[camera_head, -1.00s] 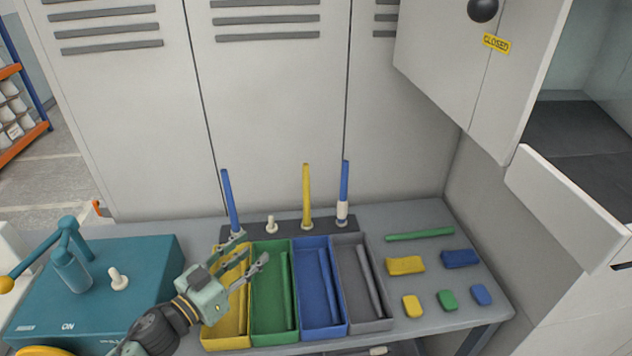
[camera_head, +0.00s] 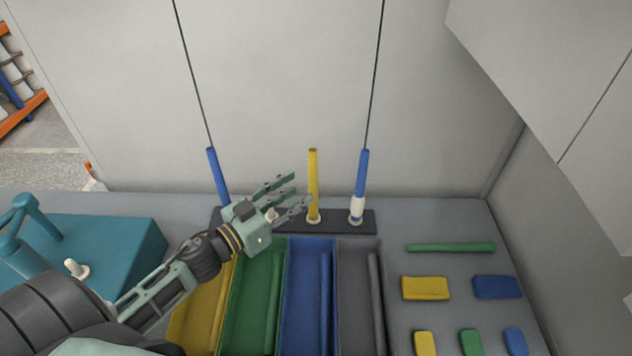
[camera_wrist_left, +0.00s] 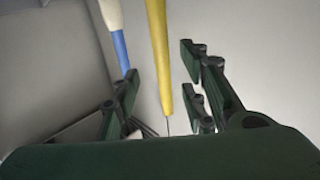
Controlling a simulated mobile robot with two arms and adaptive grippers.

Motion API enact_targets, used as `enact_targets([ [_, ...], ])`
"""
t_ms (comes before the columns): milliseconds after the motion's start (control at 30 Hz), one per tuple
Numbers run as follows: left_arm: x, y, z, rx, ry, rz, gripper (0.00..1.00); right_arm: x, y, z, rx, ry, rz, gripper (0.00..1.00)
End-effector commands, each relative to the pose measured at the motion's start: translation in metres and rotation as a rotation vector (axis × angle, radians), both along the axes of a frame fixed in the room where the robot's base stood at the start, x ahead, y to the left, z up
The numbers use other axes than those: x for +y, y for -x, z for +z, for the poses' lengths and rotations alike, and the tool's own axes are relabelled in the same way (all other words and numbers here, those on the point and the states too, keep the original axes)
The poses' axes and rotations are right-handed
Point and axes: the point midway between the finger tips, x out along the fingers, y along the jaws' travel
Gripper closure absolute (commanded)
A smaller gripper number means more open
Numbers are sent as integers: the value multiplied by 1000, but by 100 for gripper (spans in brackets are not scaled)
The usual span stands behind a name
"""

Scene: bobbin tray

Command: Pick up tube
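A yellow tube (camera_head: 313,180) stands upright on a peg of the dark rack (camera_head: 335,224). A blue tube (camera_head: 218,178) stands near the rack's left end, its base partly hidden. Another blue tube (camera_head: 361,172) with a white lower part stands on the right. My left gripper (camera_head: 301,190) is open just left of the yellow tube in the head view. In the left wrist view, the yellow tube (camera_wrist_left: 159,50) shows between the spread fingers, apart from them, and a blue tube (camera_wrist_left: 121,52) shows behind the left finger. My right gripper is not in view.
Open yellow (camera_head: 172,338), green (camera_head: 226,338), blue (camera_head: 284,338) and grey (camera_head: 344,270) bins stand before the rack, with tubes inside. A green tube (camera_head: 450,247) and coloured blocks lie right. A teal machine (camera_head: 130,250) stands left. A cabinet wall (camera_head: 280,90) rises behind.

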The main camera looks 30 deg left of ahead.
Motion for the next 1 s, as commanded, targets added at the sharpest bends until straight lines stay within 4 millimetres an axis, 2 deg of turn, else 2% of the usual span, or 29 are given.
enact_targets([
  [500,-16,-58,3,-1,3,1,60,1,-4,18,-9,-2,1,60],
  [833,-18,-63,1,0,1,0,60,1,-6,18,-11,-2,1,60],
  [1000,-18,-62,1,0,1,0,75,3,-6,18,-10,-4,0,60],
])
